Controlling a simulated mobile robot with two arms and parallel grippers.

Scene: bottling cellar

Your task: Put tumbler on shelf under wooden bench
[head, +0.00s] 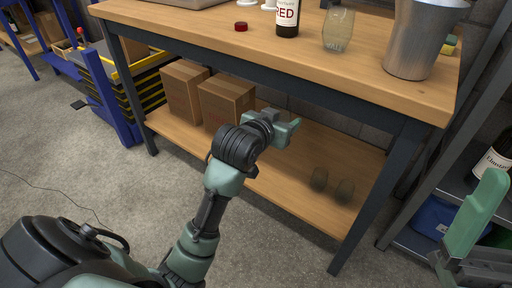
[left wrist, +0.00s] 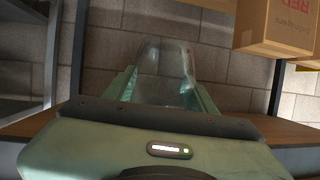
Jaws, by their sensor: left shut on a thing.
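A clear tumbler (left wrist: 165,75) is in my left gripper (left wrist: 160,88), between its two green fingers in the left wrist view. In the head view my left gripper (head: 291,131) is shut under the bench top, above the lower shelf (head: 290,165); I cannot make out the held tumbler there. The wooden bench (head: 300,50) has a dark metal frame.
Cardboard boxes, one (head: 184,90) and another (head: 226,100), stand on the shelf's left part. A wine bottle (head: 287,18), a glass (head: 338,30) and a metal pitcher (head: 411,40) stand on the bench top. A bench leg (head: 376,195) bounds the shelf at right. The shelf's middle is clear.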

